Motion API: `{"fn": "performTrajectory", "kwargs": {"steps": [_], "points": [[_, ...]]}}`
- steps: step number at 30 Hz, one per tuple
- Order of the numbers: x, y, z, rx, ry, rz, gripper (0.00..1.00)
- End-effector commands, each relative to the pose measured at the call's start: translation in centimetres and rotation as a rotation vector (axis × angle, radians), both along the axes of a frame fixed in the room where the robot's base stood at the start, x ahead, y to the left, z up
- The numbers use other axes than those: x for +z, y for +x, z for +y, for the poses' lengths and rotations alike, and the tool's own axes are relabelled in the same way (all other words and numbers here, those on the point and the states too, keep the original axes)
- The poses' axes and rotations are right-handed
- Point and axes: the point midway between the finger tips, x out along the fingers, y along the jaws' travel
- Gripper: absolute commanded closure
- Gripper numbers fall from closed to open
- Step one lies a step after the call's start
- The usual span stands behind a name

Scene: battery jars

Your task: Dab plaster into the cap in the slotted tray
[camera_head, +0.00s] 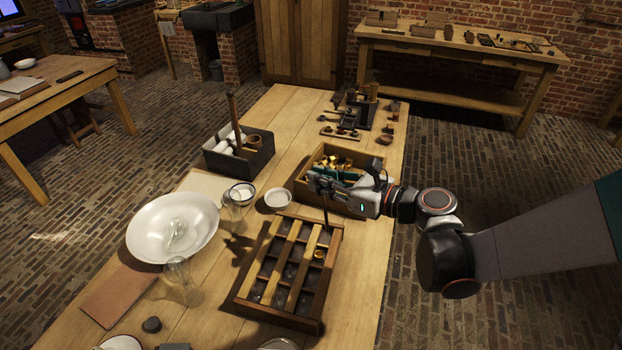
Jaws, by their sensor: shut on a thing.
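The slotted tray (240,297) is a dark wooden frame crossed by pale slats, with dark compartments between them. A small round brass-coloured cap (319,254) sits at its right side, towards the far end. My gripper (322,187) is shut on a thin dark stick-like tool (326,217), held roughly upright above the tray's far right corner. The tool's lower tip is beyond the cap in the picture; whether it touches anything is unclear. A small bowl of white stuff, perhaps plaster (241,191), stands left of my gripper. A second small white bowl (277,199) is nearer to it.
A wooden box of brass pieces (304,188) lies just behind my gripper. A wide white basin (140,238) and glass jars (180,284) stand left of the tray. A dark grey bin (262,164) holds white rolls. The table's right edge is near the tray.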

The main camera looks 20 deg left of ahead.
Motion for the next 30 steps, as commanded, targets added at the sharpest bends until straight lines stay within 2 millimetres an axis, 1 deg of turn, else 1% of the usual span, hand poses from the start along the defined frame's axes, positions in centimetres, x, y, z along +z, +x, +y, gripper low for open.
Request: {"fn": "performTrajectory", "kwargs": {"steps": [1, 3, 6, 14, 24, 30], "points": [[0.1, -0.7, 0.8, 0.027, -0.001, -0.002, 1.0], [0.2, -1.2, 1.5, 0.05, -0.001, -0.004, 1.0], [0.2, -1.7, 2.0, 0.067, -0.001, -0.004, 1.0], [-0.8, -1.7, 2.0, 0.069, -0.001, -0.004, 1.0], [-3.6, -1.7, 2.0, 0.068, -0.001, -0.004, 1.0], [-4.8, -1.7, 2.0, 0.067, -0.001, -0.004, 1.0]]}}
